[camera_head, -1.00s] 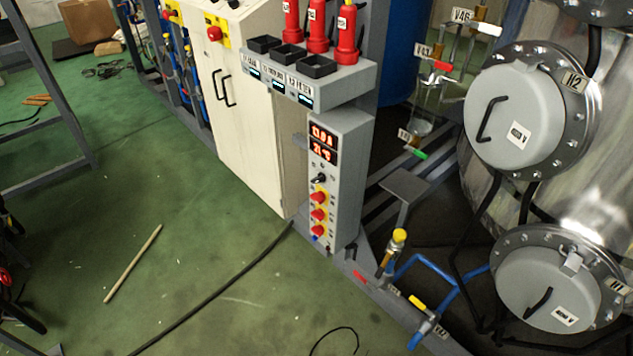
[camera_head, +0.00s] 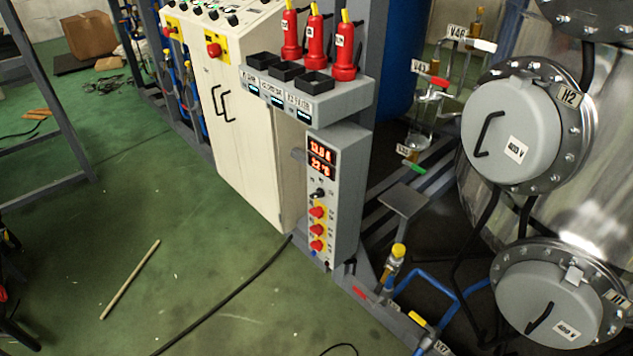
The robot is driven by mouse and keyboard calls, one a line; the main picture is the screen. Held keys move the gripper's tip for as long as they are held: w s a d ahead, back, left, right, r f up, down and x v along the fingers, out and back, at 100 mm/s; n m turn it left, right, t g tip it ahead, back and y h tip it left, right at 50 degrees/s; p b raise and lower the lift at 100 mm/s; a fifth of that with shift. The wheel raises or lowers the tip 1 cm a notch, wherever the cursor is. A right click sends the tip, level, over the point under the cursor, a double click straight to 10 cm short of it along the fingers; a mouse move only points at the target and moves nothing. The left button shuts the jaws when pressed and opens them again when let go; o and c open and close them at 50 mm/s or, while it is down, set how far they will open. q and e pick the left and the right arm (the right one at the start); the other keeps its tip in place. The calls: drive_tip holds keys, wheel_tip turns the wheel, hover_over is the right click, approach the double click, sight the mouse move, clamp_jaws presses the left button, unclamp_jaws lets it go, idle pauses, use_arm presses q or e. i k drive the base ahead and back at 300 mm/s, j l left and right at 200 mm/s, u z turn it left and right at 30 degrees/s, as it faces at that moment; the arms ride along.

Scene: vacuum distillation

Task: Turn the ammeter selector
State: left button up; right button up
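The ammeter panel (camera_head: 347,190) is a narrow grey upright box at the centre. Its red digital display (camera_head: 321,158) has two lit rows; the upper seems to read 13.0 A and the lower 22 °C. The black selector knob (camera_head: 318,194) sits just below the display; its exact pointing direction is too small to tell. Several red round buttons on yellow bases (camera_head: 317,213) run down the panel below it. Neither gripper can be made out; dark parts at the left edge are cut off and unclear.
A grey shelf with black trays and red bottles (camera_head: 316,47) juts out above the panel. A cream cabinet (camera_head: 235,130) stands left of it. Blue pipes and valves (camera_head: 397,255) and a steel tank with round hatches (camera_head: 510,135) are on the right. A stick (camera_head: 130,280) and black cable (camera_head: 225,305) lie on the green floor.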

sight(319, 193)
drive_tip(key=i+j+z, duration=0.1)
drive_tip(key=j, duration=0.25)
drive_tip(key=i+j+z, duration=0.1)
drive_tip(key=j, duration=0.3)
drive_tip(key=i+j+z, duration=0.15)
drive_tip(key=j, duration=0.2)
drive_tip(key=j+z, duration=0.1)
drive_tip(key=j, duration=0.3)
drive_tip(key=i, duration=0.05)
